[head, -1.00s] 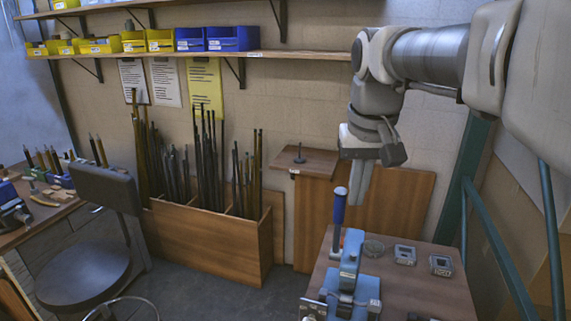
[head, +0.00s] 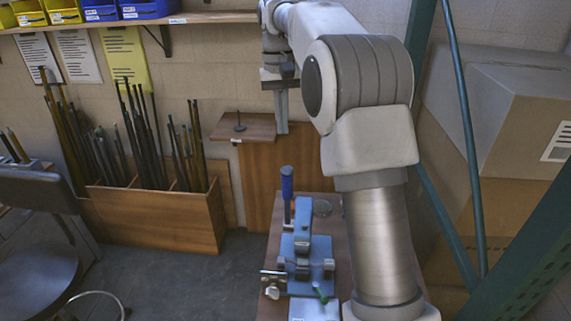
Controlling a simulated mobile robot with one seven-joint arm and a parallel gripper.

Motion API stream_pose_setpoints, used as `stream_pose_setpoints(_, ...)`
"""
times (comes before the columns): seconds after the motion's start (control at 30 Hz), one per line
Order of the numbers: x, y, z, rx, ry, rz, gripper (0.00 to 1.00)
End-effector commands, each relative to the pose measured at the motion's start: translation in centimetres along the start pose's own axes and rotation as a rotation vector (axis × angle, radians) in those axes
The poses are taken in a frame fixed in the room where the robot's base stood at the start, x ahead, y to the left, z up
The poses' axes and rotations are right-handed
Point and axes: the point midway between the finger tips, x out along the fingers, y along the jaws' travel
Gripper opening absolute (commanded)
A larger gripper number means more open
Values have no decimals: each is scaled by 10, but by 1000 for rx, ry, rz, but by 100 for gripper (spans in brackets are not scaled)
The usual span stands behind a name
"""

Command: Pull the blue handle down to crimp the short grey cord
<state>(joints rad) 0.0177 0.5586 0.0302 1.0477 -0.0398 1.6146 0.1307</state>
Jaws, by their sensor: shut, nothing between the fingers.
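The blue handle (head: 287,182) stands upright on its metal lever at the far end of the light-blue crimping press (head: 302,252), which sits on the workbench (head: 272,302). My gripper (head: 282,130) hangs fingers down above and beyond the handle, in front of the back wall. Its fingers are together and empty, clear of the handle. I cannot make out the short grey cord. A small green piece (head: 320,295) shows at the near end of the press.
My arm hides the right side of the bench. A small wooden shelf (head: 255,127) is beside my gripper. A wooden bin of rods (head: 165,222) and a stool (head: 40,200) stand left. Cardboard boxes (head: 500,150) and a teal post (head: 424,20) are on the right.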

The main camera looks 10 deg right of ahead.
Motion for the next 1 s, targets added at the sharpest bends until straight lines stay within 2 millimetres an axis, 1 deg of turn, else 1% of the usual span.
stream_pose_setpoints(0.03,9,0,1,0,-3,0,0)
stream_pose_setpoints(0.27,53,0,1,0,-4,0,0)
stream_pose_setpoints(0.43,89,1,2,0,-3,0,0)
stream_pose_setpoints(0.5,88,0,10,0,1,0,0)
stream_pose_setpoints(0.7,92,0,29,-1,0,0,0)
stream_pose_setpoints(0.8,94,0,34,0,2,0,0)
stream_pose_setpoints(1.0,96,0,40,0,1,0,0)
